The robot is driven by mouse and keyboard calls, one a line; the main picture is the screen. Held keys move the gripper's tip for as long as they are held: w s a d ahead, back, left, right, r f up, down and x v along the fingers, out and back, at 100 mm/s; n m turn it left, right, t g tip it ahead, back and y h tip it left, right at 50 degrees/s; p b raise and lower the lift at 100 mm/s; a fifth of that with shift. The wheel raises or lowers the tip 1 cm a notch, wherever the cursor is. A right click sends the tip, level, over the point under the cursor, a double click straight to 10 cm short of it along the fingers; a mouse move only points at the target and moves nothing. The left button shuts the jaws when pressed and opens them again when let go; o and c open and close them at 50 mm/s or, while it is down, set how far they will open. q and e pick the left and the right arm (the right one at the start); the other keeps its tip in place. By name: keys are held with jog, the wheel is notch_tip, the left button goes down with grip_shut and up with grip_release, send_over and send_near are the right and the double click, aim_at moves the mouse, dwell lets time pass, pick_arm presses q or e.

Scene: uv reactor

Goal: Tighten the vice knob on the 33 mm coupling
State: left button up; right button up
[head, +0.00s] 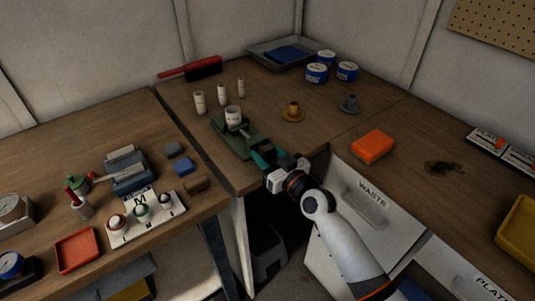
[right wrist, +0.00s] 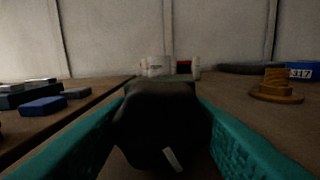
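The green vice (head: 228,136) stands on the middle bench near its front edge. A white coupling (head: 233,115) sits upright in it; its size marking is too small to read. The dark vice knob (right wrist: 162,125) fills the space between my fingers in the right wrist view, with a short tilted white mark on its face. My right gripper (head: 262,158) has its teal fingers on either side of the knob, and both appear to touch it. The fingers hide most of the knob in the head view. My left gripper is not in view.
Several white fittings (head: 222,95) stand behind the vice. A brass part (head: 293,112) and a grey part (head: 350,104) stand to its right. An orange box (head: 372,147) lies near the bench edge, above the waste drawer (head: 365,205). A gap separates the left bench.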

jog(key=shift+c, duration=0.8)
jog(key=shift+m, duration=1.3)
jog(key=o, duration=1)
jog(key=v, duration=1.2)
jog(key=shift+b, duration=0.35)
